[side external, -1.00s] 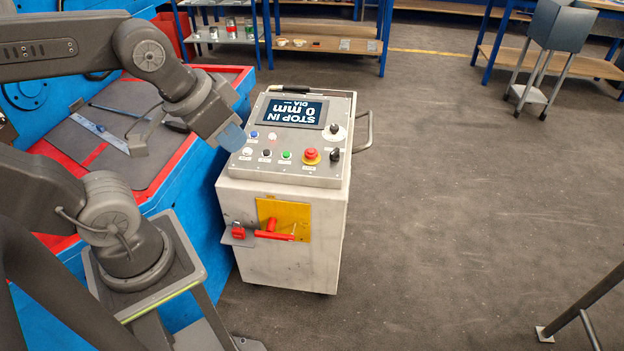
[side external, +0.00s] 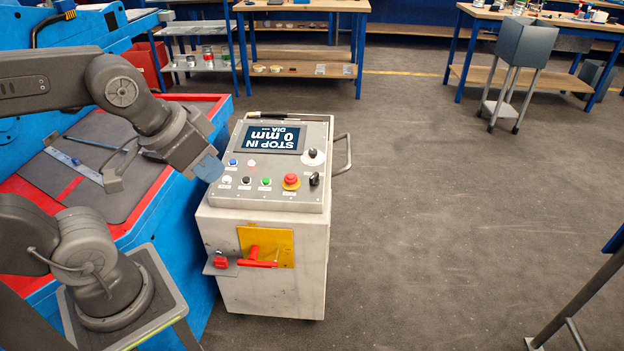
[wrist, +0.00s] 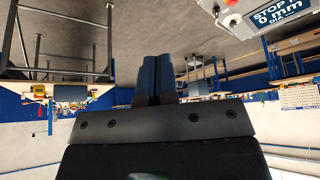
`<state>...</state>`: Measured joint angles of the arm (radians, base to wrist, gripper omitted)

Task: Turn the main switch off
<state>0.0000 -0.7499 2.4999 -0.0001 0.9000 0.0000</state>
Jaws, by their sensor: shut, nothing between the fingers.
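The red switch handle (side external: 259,262) sits on a yellow plate (side external: 284,240) on the front of the white control cabinet (side external: 318,240). My gripper (side external: 208,168) has blue fingertips, shut and empty. In the side view it appears at the left edge of the cabinet's top panel, above and left of the handle. The wrist view shows the closed fingers (wrist: 157,80). The handle is not visible there.
The top panel carries a screen (side external: 272,138) reading "STOP IN 0 mm DIA", small coloured buttons and a red emergency stop (side external: 291,181). A small red part (side external: 220,263) is left of the handle. A blue machine (side external: 185,275) stands left. The floor (side external: 430,210) right is clear.

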